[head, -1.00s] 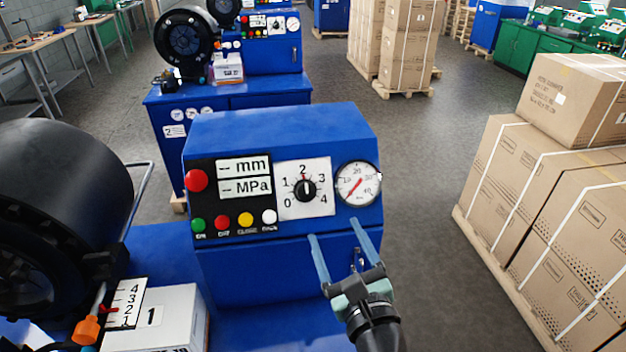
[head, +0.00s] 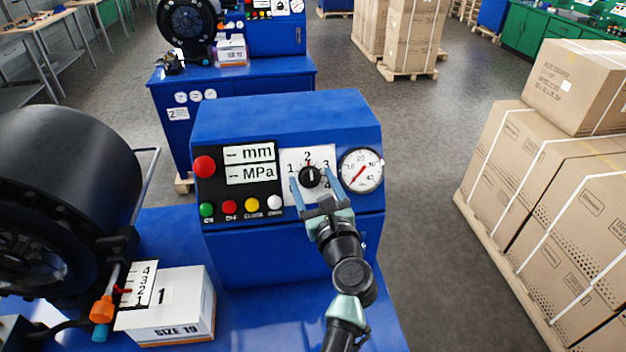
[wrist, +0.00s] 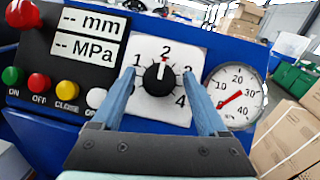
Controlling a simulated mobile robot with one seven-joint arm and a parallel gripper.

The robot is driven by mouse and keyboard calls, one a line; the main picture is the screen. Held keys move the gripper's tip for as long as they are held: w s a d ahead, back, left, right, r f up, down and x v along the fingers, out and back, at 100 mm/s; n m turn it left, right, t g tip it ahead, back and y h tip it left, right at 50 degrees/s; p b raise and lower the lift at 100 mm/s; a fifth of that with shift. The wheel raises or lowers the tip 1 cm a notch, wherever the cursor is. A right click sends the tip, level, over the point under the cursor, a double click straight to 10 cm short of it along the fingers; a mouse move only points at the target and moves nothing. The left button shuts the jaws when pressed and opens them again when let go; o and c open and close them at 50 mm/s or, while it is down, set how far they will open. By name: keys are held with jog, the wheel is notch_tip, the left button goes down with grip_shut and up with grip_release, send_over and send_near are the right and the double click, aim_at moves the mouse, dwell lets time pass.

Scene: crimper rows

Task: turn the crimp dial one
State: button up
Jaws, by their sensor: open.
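The crimp dial (head: 310,178) is a black round knob on a white plate (head: 291,160) numbered around it, on the blue control box. In the wrist view the dial (wrist: 158,80) has a white pointer line aimed up, about at the 2. My gripper (head: 311,176) is open, its two blue fingers at the left and right of the dial. In the wrist view the gripper (wrist: 159,73) shows gaps between each finger and the knob. The fingers partly cover the plate, including its lower-left part. I cannot tell how far the fingertips are from the plate.
A pressure gauge (head: 361,171) sits just right of the dial. Coloured buttons (head: 252,205) and a red knob (head: 204,167) are at its left. A white box (head: 170,310) marked 1 and a black crimper head (head: 65,190) stand at the left. Stacked cartons (head: 550,160) stand at the right.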

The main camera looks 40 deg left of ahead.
jog(key=shift+a, duration=0.15)
grip_shut()
dwell(0.4)
